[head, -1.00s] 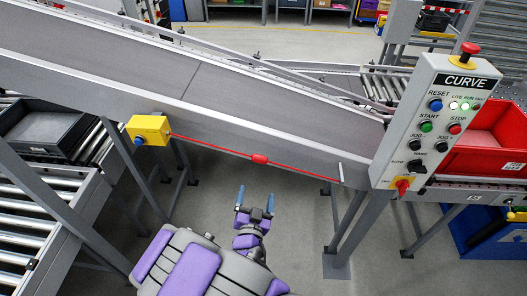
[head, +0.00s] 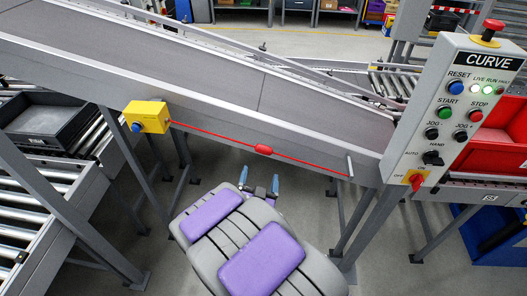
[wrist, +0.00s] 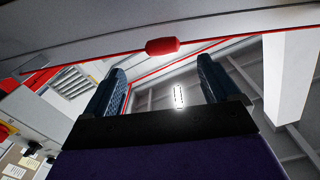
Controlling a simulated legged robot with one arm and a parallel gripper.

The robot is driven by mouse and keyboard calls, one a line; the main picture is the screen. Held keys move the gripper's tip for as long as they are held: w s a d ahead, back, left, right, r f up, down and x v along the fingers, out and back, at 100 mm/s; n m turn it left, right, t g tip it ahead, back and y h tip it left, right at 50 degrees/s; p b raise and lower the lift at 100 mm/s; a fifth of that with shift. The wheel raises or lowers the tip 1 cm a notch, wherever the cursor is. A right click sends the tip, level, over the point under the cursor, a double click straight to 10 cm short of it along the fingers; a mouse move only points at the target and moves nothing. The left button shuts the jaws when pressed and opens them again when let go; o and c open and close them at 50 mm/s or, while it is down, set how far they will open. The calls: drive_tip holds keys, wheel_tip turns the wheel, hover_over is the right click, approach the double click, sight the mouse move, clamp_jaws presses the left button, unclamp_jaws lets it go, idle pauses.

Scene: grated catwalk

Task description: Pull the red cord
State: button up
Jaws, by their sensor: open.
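The red cord (head: 210,136) runs tight along the side of the conveyor from a yellow switch box (head: 147,117) to a small post at the right. A red grip (head: 263,150) sits near its middle. My gripper (head: 259,183) is below the cord grip, slightly to its left in the head view, with the two blue fingers pointing up. In the wrist view my gripper (wrist: 164,85) is open and empty. The red grip (wrist: 162,46) is beyond the fingertips, between them and apart from them.
The inclined conveyor (head: 300,115) spans above the cord. A control panel (head: 455,110) marked CURVE stands at the right, with a red bin (head: 495,150) behind it. A dark tray (head: 45,120) lies on rollers at the left. Support legs stand on both sides.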

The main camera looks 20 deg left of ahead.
sight(264, 147)
drive_tip(key=shift+w+a+r+b, duration=0.15)
drive_tip(key=shift+w+r+b, duration=0.05)
drive_tip(key=shift+w+b, duration=0.6)
drive_tip(key=b+x, duration=0.2)
drive_tip(key=x, duration=0.9)
drive_tip(key=shift+w+a+r, duration=0.1)
drive_tip(key=shift+w+r, duration=0.05)
drive_tip(key=shift+w, duration=0.05)
